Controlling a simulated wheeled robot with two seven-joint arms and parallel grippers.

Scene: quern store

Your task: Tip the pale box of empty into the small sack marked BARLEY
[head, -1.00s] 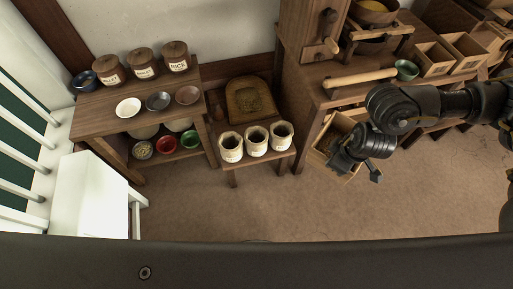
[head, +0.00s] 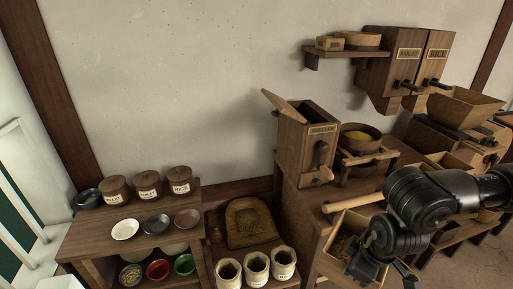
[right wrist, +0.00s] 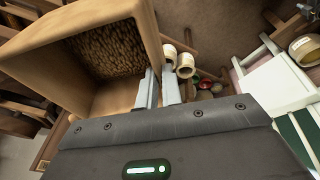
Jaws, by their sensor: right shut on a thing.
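A pale wooden box (head: 336,270) is at the lower right of the head view, and it fills the upper left of the right wrist view (right wrist: 110,100). Its inside holds a patch of brown grain (right wrist: 105,48). My right gripper (right wrist: 158,82) is shut on the box's side wall; it also shows in the head view (head: 357,262). Three small cream sacks (head: 229,274) (head: 256,268) (head: 284,263) stand open in a row left of the box. Their markings are too small to read. Two sack mouths show past the fingers (right wrist: 186,66). My left gripper is not in view.
A shelf table (head: 95,235) at left holds lidded jars (head: 148,186) and several bowls (head: 125,229). A wooden scoop-like tray (head: 247,222) leans behind the sacks. A bench (head: 305,205) with a wooden hopper (head: 307,140) stands behind the box. Wall bins (head: 400,65) hang at upper right.

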